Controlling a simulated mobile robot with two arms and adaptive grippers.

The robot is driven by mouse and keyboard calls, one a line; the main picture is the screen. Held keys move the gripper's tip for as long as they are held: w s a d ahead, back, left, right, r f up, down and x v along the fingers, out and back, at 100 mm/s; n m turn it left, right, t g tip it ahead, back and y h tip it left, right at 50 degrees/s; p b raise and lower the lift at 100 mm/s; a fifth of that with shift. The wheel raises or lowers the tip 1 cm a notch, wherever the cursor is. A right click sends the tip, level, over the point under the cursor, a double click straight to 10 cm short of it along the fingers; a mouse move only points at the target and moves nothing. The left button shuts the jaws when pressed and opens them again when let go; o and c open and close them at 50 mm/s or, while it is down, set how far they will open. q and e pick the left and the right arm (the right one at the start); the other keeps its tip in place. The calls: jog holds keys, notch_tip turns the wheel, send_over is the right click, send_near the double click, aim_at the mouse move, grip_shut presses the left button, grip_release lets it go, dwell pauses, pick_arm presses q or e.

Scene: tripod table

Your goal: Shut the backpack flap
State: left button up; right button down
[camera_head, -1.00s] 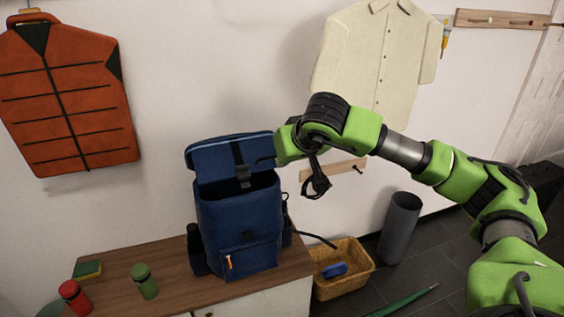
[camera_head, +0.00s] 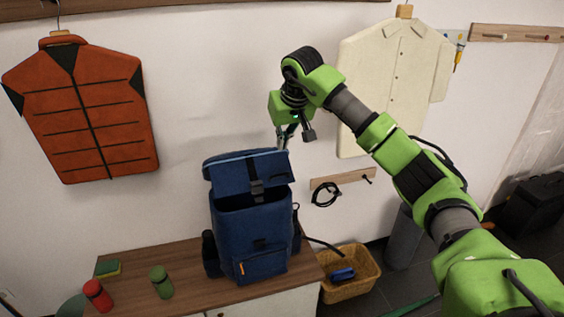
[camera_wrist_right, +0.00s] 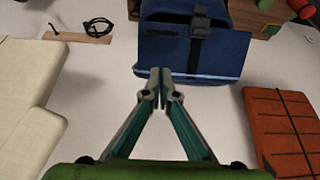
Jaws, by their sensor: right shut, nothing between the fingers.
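The blue backpack (camera_head: 250,237) stands upright on the wooden cabinet top. Its flap (camera_head: 248,172) is raised at the back with a dark strap and buckle down its middle, and the dark opening shows below it. My right gripper (camera_head: 286,143) is above the flap's upper right edge, shut and empty. In the right wrist view the fingertips (camera_wrist_right: 161,74) meet just in front of the flap (camera_wrist_right: 195,48), near its pale blue edge; I cannot tell whether they touch it. My left gripper is not in view.
A red bottle (camera_head: 97,295), a green bottle (camera_head: 161,281) and a sponge (camera_head: 107,268) are left of the backpack. A wicker basket (camera_head: 352,287) stands right of the cabinet. An orange vest (camera_head: 84,110) and a cream shirt (camera_head: 392,85) hang on the wall.

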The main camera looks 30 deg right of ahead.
aim_at(282, 175)
jog(key=p+x, duration=0.1)
jog(key=x, duration=0.3)
jog(key=f, duration=0.3)
jog(key=shift+s+f+p, duration=0.2)
jog(key=shift+s+p, duration=0.05)
jog(key=shift+p, duration=0.15)
jog(key=shift+s+a+f, duration=0.1)
jog(key=shift+s+f, duration=0.15)
jog(key=shift+f, duration=0.35)
